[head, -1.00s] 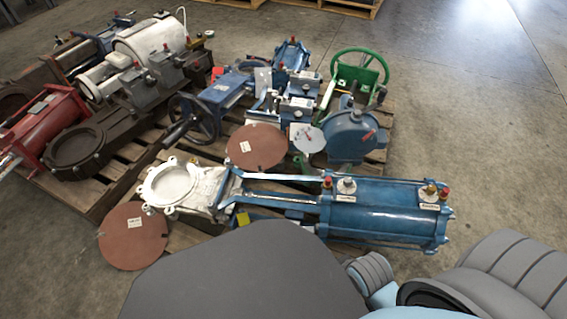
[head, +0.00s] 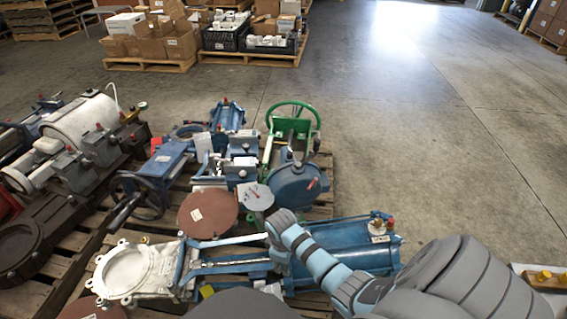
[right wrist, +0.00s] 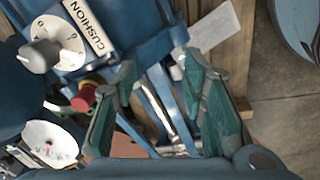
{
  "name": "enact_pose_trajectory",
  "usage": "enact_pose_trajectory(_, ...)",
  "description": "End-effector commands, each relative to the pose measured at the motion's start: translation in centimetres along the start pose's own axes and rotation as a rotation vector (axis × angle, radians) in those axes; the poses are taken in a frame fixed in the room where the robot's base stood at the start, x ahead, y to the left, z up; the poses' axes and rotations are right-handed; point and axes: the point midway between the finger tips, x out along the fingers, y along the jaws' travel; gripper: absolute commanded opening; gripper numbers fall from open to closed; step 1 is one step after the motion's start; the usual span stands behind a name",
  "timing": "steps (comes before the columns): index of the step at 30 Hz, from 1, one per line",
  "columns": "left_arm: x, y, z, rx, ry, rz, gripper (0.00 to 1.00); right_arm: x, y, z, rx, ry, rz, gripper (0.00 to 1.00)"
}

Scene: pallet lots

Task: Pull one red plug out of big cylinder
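The big blue cylinder (head: 345,235) lies on the pallet, partly hidden by my right arm. A red plug (head: 390,223) shows at its right end, beside a pale knob (head: 377,226). My right gripper (right wrist: 158,72) is open and empty there. The red plug lies left of its left finger, not between the fingers. In the head view, the right arm reaches over the cylinder's left end; its fingertips are hard to make out. My left gripper is not in view.
A white valve body (head: 137,270) joins the cylinder on the left. A brown disc (head: 207,212), a round blue housing (head: 297,185) and a green handwheel (head: 293,118) stand behind. Yellow-capped parts (head: 543,276) sit at the far right. Open floor (head: 440,150) lies beyond.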

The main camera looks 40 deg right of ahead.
Motion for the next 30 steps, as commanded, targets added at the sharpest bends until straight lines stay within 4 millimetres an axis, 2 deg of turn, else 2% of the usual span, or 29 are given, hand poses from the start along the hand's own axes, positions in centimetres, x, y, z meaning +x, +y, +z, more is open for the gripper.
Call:
enact_pose_trajectory(1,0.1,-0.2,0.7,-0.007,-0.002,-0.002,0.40,-2.0,2.5,-1.2,-0.030,-0.016,-0.007,0.38)
enact_pose_trajectory(3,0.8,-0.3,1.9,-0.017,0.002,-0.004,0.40,-3.8,5.0,-2.4,-0.075,-0.034,-0.029,0.38)
enact_pose_trajectory(6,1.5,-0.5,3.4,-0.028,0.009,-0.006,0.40,-6.2,7.7,-3.5,-0.122,-0.049,-0.061,0.38)
enact_pose_trajectory(9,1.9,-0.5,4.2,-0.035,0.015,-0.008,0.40,-7.8,9.1,-4.0,-0.150,-0.053,-0.086,0.38)
enact_pose_trajectory(12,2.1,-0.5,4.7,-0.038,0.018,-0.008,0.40,-8.3,9.6,-4.2,-0.163,-0.054,-0.097,0.38)
enact_pose_trajectory(23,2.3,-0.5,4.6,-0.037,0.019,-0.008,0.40,-8.1,9.5,-4.2,-0.164,-0.054,-0.098,0.38)
enact_pose_trajectory(30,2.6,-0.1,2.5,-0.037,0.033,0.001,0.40,-6.4,9.4,-4.1,-0.163,-0.054,-0.097,0.38)
